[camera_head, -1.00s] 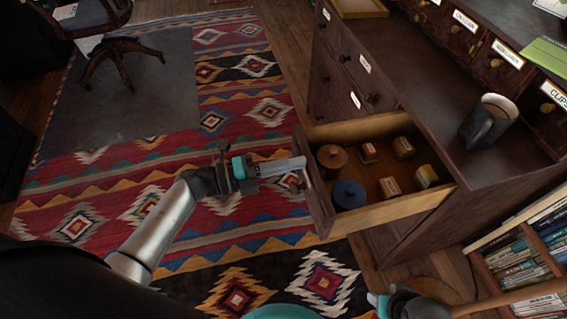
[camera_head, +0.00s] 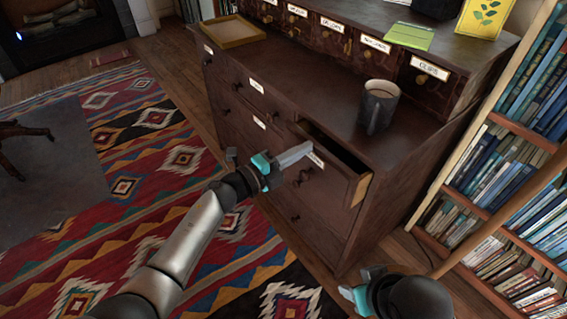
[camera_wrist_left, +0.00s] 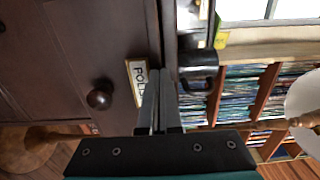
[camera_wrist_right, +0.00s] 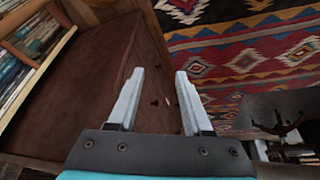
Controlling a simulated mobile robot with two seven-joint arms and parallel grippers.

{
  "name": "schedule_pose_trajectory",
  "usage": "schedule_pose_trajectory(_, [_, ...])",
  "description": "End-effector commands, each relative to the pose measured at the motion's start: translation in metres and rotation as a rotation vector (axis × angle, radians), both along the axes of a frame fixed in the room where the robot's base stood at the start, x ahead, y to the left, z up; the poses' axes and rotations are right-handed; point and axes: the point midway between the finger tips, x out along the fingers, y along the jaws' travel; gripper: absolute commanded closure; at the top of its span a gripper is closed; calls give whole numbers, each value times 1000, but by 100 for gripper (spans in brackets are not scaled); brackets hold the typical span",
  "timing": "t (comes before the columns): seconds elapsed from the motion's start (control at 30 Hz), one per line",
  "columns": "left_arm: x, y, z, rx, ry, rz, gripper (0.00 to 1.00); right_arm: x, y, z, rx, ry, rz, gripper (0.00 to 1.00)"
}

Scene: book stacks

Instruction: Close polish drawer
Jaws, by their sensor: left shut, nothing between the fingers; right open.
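The polish drawer (camera_head: 328,190) is the top right drawer of the dark wooden cabinet and stands partly open, with a dark narrow gap behind its front. Its contents are hidden in shadow. Its label, partly readable as "POLI", shows in the left wrist view (camera_wrist_left: 138,82) beside a round knob (camera_wrist_left: 100,96). My left gripper (camera_head: 306,150) is shut and empty, its fingertips at the top of the drawer front by the label; I cannot tell if they touch. My right gripper (camera_head: 358,284) is low at the cabinet's right front, and its fingers are apart and empty in the right wrist view (camera_wrist_right: 158,85).
A dark mug (camera_head: 378,106) stands on the cabinet top above the drawer. A wooden tray (camera_head: 232,32) lies at the far left of the top. A bookshelf (camera_head: 478,190) stands close on the right.

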Motion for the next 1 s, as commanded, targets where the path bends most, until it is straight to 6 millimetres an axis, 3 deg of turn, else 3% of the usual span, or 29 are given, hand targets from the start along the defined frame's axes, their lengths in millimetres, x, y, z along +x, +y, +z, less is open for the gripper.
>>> schedule_pose_trajectory(0.2, [8,-11,-1,1,-1,0,100,-2,0,10,2,-15,0,50])
schedule_pose_trajectory(0.73, [9,-13,0,0,0,1,100,0,2,10,8,-31,3,50])
schedule_pose_trajectory(1.0, [9,3,0,2,2,2,100,-2,0,12,3,-17,1,50])
